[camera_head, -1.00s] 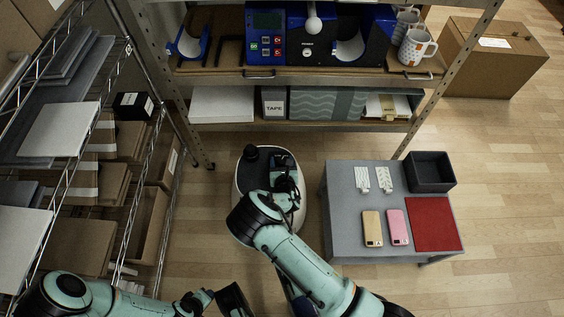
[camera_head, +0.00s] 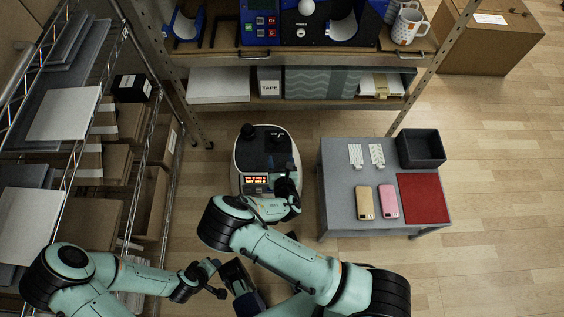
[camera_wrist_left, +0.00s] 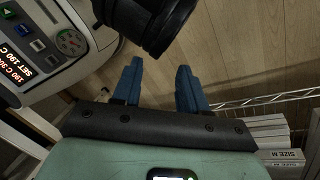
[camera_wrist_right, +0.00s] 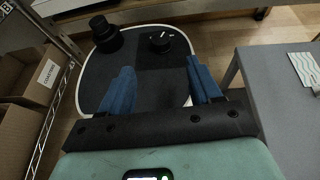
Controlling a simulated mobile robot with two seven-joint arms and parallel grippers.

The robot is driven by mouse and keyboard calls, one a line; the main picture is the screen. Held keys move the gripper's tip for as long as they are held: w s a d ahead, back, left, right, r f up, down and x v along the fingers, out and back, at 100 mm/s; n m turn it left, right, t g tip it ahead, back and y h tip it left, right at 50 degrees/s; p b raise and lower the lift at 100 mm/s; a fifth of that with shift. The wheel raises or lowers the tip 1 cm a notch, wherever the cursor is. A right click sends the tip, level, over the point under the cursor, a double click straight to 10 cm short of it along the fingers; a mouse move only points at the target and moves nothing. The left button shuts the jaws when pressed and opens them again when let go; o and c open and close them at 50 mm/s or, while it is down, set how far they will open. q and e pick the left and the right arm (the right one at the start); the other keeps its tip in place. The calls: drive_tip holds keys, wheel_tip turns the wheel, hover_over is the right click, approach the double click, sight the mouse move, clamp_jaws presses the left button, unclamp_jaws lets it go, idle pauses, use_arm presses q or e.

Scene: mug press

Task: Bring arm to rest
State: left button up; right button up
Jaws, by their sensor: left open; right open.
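My right gripper (camera_head: 287,183) is over the front of a rounded white and black unit (camera_head: 240,160) in the head view. In the right wrist view its two blue fingers (camera_wrist_right: 163,82) are spread with nothing between them. My left gripper (camera_head: 243,285) is low in the head view, partly hidden by my right arm. In the left wrist view its blue fingers (camera_wrist_left: 158,78) are apart and empty. A black part, likely of my right arm, is just beyond them.
The unit's lit display (camera_wrist_left: 30,58) reads 190 C. A grey table (camera_head: 340,205) at right bears phones, white patterned pieces, a red mat (camera_head: 424,199) and a dark tray (camera_head: 420,148). A wire rack stands left. The shelf behind holds a blue machine (camera_head: 315,30) and mugs (camera_head: 408,27).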

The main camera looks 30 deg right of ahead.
use_arm(q)
drive_tip(key=shift+s+d+r, duration=0.15)
drive_tip(key=shift+s, duration=0.15)
use_arm(e)
drive_tip(key=shift+s+a+r, duration=0.2)
drive_tip(key=shift+s+r, duration=0.05)
drive_tip(key=shift+s, duration=0.35)
